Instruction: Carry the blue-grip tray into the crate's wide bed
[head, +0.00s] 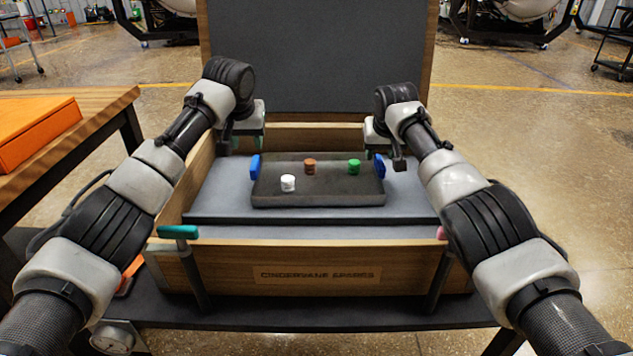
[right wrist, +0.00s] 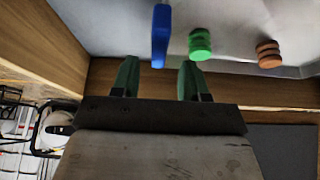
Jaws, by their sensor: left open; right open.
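The dark tray (head: 320,198) lies level inside the wooden crate (head: 230,258), on the wide grey bed (head: 215,200) behind a dark divider. It has a blue grip at its left end (head: 255,167) and another at its right end (head: 379,167). It carries a white piece (head: 288,183), a brown piece (head: 310,167) and a green piece (head: 354,167). My left gripper (head: 248,143) is open just behind the left grip. My right gripper (head: 380,147) is open behind the right grip. In the right wrist view, its green fingers (right wrist: 156,80) are apart and empty, clear of the blue grip (right wrist: 160,38).
The crate's dark-lined lid (head: 318,55) stands upright behind. A narrower strip (head: 310,232) lies in front of the divider. A teal-handled clamp (head: 178,232) is at the front left. A wooden table (head: 70,120) with an orange box (head: 35,132) stands at the left.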

